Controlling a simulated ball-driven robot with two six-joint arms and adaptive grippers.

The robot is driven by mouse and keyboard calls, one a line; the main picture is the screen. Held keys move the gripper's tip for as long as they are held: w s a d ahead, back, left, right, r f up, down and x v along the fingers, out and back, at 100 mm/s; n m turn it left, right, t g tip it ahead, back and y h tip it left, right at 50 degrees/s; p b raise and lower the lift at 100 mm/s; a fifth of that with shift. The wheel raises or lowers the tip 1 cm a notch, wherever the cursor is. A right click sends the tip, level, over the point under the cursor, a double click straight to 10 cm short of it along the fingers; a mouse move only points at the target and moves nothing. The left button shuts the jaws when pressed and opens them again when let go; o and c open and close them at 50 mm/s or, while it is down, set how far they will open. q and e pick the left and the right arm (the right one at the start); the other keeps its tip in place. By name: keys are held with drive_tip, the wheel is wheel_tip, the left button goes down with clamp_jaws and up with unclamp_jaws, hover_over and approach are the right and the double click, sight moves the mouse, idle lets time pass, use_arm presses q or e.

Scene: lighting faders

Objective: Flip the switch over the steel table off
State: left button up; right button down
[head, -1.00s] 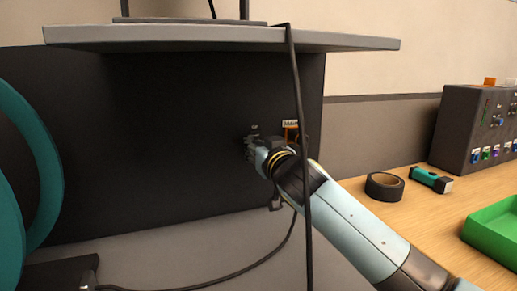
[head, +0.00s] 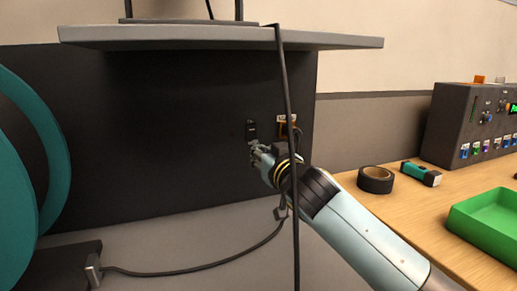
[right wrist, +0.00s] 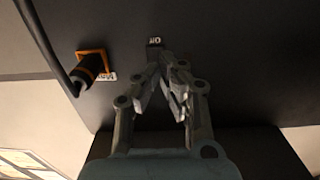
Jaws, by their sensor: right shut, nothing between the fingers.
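A small black switch (head: 251,130) sits on the dark panel (head: 180,130) under the grey tabletop (head: 210,37). My right gripper (head: 257,147) is just below it in the head view, shut with nothing in it. In the right wrist view the switch (right wrist: 154,42) is just beyond the closed fingertips (right wrist: 161,56). Its small white letters look like ON upside down. I cannot tell whether the fingertips touch it. My left gripper is not in view.
An orange-framed socket (right wrist: 91,54) with a black plug (right wrist: 90,69) is beside the switch. A black cable (head: 285,90) hangs in front of my right arm. The wooden bench at right holds black tape (head: 376,180), a teal tool (head: 421,174), a green tray (head: 490,213) and a control box (head: 465,125).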

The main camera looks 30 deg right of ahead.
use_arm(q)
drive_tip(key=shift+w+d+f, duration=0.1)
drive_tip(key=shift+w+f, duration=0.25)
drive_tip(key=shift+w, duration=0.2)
use_arm(e)
drive_tip(key=v, duration=0.7)
drive_tip(key=shift+f, duration=0.2)
drive_tip(key=shift+s, duration=0.15)
